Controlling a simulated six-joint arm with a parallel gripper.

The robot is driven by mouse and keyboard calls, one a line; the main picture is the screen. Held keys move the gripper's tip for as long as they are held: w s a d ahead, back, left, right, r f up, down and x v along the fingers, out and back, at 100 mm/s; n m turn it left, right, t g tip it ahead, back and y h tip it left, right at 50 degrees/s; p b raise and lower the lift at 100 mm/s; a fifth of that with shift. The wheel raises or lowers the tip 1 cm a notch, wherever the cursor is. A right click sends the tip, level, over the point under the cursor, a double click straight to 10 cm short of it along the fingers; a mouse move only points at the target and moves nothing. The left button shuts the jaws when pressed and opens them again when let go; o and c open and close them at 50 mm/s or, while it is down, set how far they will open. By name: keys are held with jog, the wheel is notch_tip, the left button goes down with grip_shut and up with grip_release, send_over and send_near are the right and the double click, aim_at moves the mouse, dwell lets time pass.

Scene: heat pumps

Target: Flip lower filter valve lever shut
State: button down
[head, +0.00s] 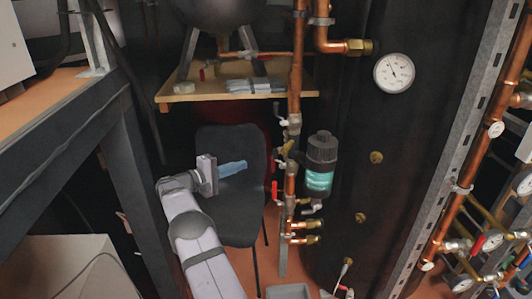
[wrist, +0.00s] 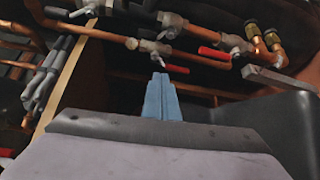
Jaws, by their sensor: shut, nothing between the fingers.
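My gripper (head: 244,164) has blue fingers that are shut and empty. In the head view it points right, toward the copper pipe and apart from it. In the wrist view its fingers (wrist: 160,82) point up the picture toward the valves. The filter (head: 321,165) is a dark canister with a teal band beside the pipe. A red lever (head: 274,190) stands roughly upright left of the pipe, lower than the fingertips. In the wrist view a red lever (wrist: 214,53) lies right of the fingertips, apart from them. A smaller red tip (wrist: 176,68) shows just above them.
A black chair (head: 232,215) stands behind my arm. A wooden shelf (head: 180,95) is above it, with grey items on it. A dark tank (head: 400,140) with a gauge (head: 394,73) stands right of the filter. A bench frame (head: 120,150) is at left.

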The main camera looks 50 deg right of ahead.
jog(key=s+r+m+g, duration=0.1)
jog(key=s+r+m+h, duration=0.1)
jog(key=r, duration=0.1)
jog(key=shift+a+r+g, duration=0.1)
jog(key=shift+r+g, duration=0.1)
jog(key=shift+g, duration=0.2)
jog(key=x, duration=1)
jog(key=shift+p, duration=0.35)
